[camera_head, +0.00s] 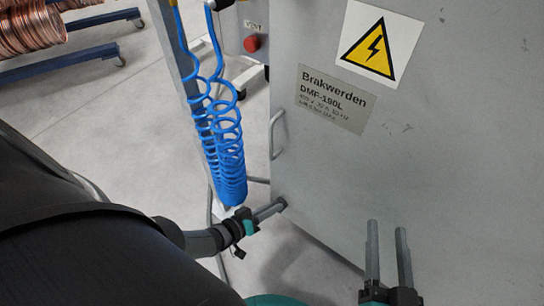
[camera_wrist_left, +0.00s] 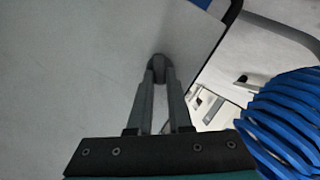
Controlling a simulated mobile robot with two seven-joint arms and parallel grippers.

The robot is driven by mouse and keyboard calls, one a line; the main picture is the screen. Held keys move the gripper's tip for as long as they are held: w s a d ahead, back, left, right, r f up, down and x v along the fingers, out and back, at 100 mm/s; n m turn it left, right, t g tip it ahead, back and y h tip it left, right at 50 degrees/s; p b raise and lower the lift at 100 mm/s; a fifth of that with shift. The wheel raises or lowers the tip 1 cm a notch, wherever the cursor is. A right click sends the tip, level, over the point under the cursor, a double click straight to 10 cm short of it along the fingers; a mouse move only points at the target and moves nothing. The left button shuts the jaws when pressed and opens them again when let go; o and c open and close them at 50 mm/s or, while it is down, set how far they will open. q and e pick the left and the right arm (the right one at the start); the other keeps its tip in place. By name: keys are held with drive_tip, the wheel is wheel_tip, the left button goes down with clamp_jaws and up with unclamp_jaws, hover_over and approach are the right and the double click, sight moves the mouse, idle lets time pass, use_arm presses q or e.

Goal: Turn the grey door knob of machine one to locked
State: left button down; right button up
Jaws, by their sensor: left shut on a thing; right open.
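The dark grey knob (camera_head: 282,203) is low near the door's left edge, mostly hidden by my gripper. My left gripper (camera_head: 276,208) comes in from the left and is shut on it. In the left wrist view the knob (camera_wrist_left: 158,63) shows between the tips of both fingers (camera_wrist_left: 158,76), against the flat grey door. My right gripper (camera_head: 387,227) is open and empty in front of the door, its two fingers pointing up. The knob's exact angle is hard to tell.
A D-shaped door handle (camera_head: 274,136) sits above the knob. Coiled blue hoses (camera_head: 223,140) hang close left of the door and show at right in the wrist view (camera_wrist_left: 285,120). A red button (camera_head: 252,43) is farther up. Copper coils (camera_head: 30,30) are upper left.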

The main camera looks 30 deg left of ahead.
use_arm(q)
drive_tip(key=shift+w+r, duration=0.1)
drive_tip(key=shift+w, duration=0.2)
drive_tip(key=c, duration=1)
unclamp_jaws()
drive_tip(key=shift+o, duration=0.8)
drive_tip(key=shift+d+r, duration=0.1)
drive_tip(key=shift+d, duration=0.05)
drive_tip(key=shift+s, duration=0.1)
drive_tip(key=p+v, duration=0.5)
drive_tip(key=v, duration=1)
use_arm(e)
drive_tip(key=s+d+f+g+h, duration=0.2)
drive_tip(key=d+f+g+h, duration=0.1)
drive_tip(key=d+g, duration=0.5)
drive_tip(key=shift+f+n+g+h, duration=0.15)
drive_tip(key=shift+n+g+h, duration=0.15)
drive_tip(key=shift+g+h, duration=0.35)
